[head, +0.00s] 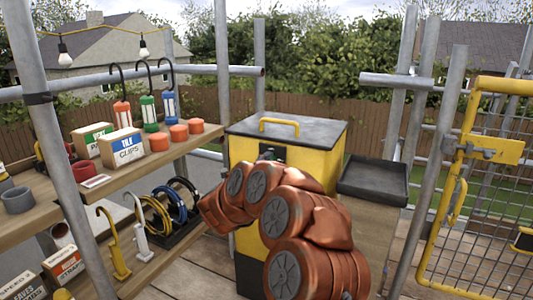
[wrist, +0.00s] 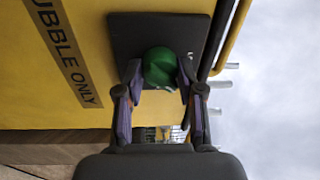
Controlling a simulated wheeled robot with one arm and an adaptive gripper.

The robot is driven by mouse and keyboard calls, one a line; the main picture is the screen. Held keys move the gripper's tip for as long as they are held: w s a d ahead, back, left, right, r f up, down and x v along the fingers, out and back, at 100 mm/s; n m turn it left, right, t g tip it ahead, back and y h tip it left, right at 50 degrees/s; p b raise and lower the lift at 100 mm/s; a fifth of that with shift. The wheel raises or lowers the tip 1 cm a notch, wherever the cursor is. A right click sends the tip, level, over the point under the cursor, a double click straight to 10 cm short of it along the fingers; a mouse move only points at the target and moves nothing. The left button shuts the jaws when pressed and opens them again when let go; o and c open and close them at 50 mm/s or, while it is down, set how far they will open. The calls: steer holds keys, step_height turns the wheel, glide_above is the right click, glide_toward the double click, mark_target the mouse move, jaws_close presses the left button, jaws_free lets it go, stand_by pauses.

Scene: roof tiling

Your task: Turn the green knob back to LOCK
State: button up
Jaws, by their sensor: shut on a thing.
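The green knob (wrist: 160,66) sits on a dark square plate (wrist: 125,35) on the yellow rubble box. In the wrist view my gripper (wrist: 160,76) has one finger on each side of the knob and is shut on it. A small pale mark shows at the knob's right edge; no LOCK lettering can be read, so I cannot tell the knob's setting. In the head view the yellow box (head: 244,152) has a grey lid with a yellow handle. My orange arm hides the knob and my gripper there.
A wooden shelf (head: 165,157) with lamps, clip boxes and cable coils stands at the left. A dark tray (head: 373,181) is right of the box. A yellow mesh gate (head: 497,149) and scaffold poles stand at the right. Wooden decking lies below.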

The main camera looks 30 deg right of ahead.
steer(key=n+p, duration=0.4)
steer(key=p, duration=0.1)
steer(key=n+t+p, duration=0.1)
steer(key=n+p, duration=0.2)
steer(key=shift+s+d+r, duration=0.1)
steer(key=shift+r, duration=0.2)
steer(key=shift+f+n+y+p, duration=0.2)
steer(key=shift+n+y+p, duration=0.1)
steer(key=shift+n+p, duration=0.45)
steer(key=shift+f+n, duration=0.1)
steer(key=shift+n, duration=0.15)
steer(key=o, duration=1.1)
steer(key=shift+o, duration=0.2)
steer(key=v, duration=1.2)
steer(key=shift+f, duration=0.1)
